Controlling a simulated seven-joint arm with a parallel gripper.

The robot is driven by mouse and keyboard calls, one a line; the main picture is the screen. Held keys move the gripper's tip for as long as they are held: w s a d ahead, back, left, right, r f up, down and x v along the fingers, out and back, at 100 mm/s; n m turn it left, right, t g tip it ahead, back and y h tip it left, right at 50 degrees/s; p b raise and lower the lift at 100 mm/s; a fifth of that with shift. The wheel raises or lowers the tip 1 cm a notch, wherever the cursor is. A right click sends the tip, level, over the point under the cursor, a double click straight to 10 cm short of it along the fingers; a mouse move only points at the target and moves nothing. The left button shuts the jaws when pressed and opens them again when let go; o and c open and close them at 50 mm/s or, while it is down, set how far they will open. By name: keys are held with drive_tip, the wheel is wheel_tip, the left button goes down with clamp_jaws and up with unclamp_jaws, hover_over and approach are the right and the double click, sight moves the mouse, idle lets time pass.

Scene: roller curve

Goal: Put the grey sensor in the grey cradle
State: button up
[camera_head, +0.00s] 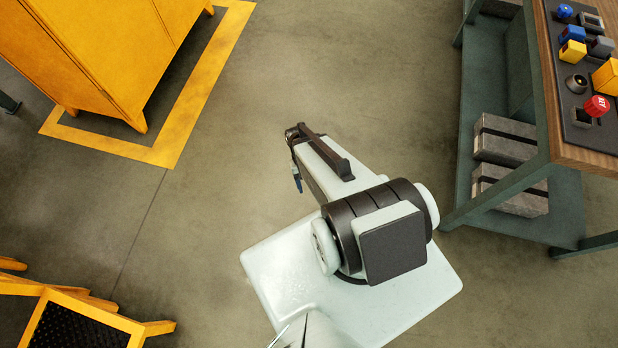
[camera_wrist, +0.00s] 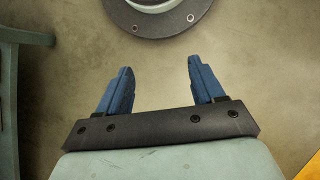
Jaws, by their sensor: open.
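A small grey block (camera_head: 601,46), which looks like the grey sensor, sits on the dark panel of the workbench at the upper right of the head view. A grey open-topped frame (camera_head: 592,22) just behind it may be the grey cradle; it is too small to be sure. My gripper (camera_wrist: 160,82) shows two blue fingers in the wrist view, spread apart with nothing between them. In the head view its blue fingertip (camera_head: 298,184) hangs over open floor, far left of the bench. Neither sensor nor cradle shows in the wrist view.
The wooden bench (camera_head: 563,154) also carries a blue block (camera_head: 573,33), a yellow block (camera_head: 572,52), a yellow box (camera_head: 606,77) and a red button (camera_head: 597,105). Grey boxes (camera_head: 507,140) sit on its lower shelf. An orange cabinet (camera_head: 105,50) stands upper left. Floor between is clear.

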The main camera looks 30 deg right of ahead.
drive_tip(key=s+a+n+g, duration=0.1)
drive_tip(key=s+a+n, duration=0.2)
drive_tip(key=s+a, duration=0.3)
drive_tip(key=s+f, duration=0.1)
drive_tip(key=s, duration=0.2)
drive_tip(key=shift+s, duration=0.4)
